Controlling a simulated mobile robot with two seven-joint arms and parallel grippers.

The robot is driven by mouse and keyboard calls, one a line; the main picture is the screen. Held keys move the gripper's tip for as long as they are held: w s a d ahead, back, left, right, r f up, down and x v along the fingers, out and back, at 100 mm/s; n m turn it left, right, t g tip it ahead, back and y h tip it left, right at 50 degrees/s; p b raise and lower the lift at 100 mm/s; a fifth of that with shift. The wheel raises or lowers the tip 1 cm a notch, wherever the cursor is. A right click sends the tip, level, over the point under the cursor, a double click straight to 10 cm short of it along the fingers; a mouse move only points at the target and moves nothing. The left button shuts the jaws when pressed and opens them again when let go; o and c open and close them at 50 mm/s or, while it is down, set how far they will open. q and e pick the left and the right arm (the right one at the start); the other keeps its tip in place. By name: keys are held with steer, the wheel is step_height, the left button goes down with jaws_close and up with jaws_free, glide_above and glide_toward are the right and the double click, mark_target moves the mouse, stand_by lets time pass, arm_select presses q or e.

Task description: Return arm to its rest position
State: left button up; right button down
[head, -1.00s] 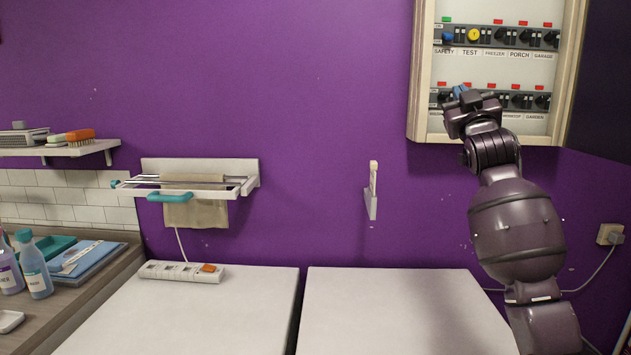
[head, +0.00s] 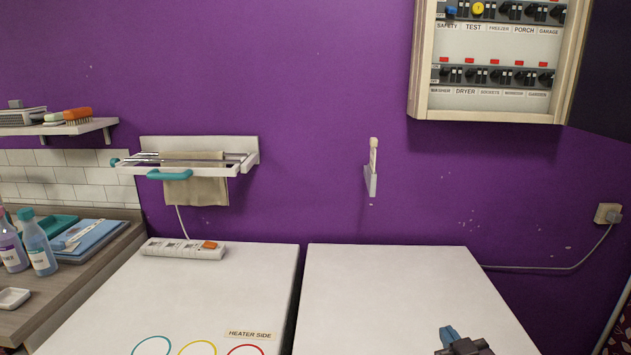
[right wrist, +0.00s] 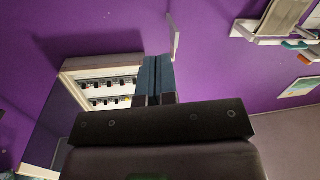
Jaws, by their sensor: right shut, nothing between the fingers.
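My right gripper (head: 451,336) shows at the bottom of the head view, low over the right white worktop, with blue fingertips. In the right wrist view its two blue fingers (right wrist: 156,80) lie side by side, shut with nothing between them. The breaker panel (head: 421,70) is open on the purple wall at the upper right, with two rows of labelled breakers. It also shows in the right wrist view (right wrist: 107,63), left of the fingers. My right gripper is well clear of the panel. My left gripper is not in view.
Two white-topped units stand below, the left one (head: 230,285) carrying a power strip (head: 182,249). A towel rack (head: 200,165) and a small white holder (head: 371,180) are on the wall. Bottles (head: 38,245) stand on the left counter. A plug (head: 607,213) is at the right.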

steer(key=s+d+f+m+g, duration=0.1)
steer(key=s+f+g, duration=0.1)
steer(key=s+f, duration=0.7)
steer(key=s+f+m+g+h, duration=0.1)
steer(key=s+f+g, duration=0.2)
steer(key=s+f, duration=0.7)
steer(key=s, duration=0.5)
steer(key=shift+s+d+g, duration=0.2)
steer(key=shift+d+g, duration=0.1)
steer(key=shift+d, duration=0.05)
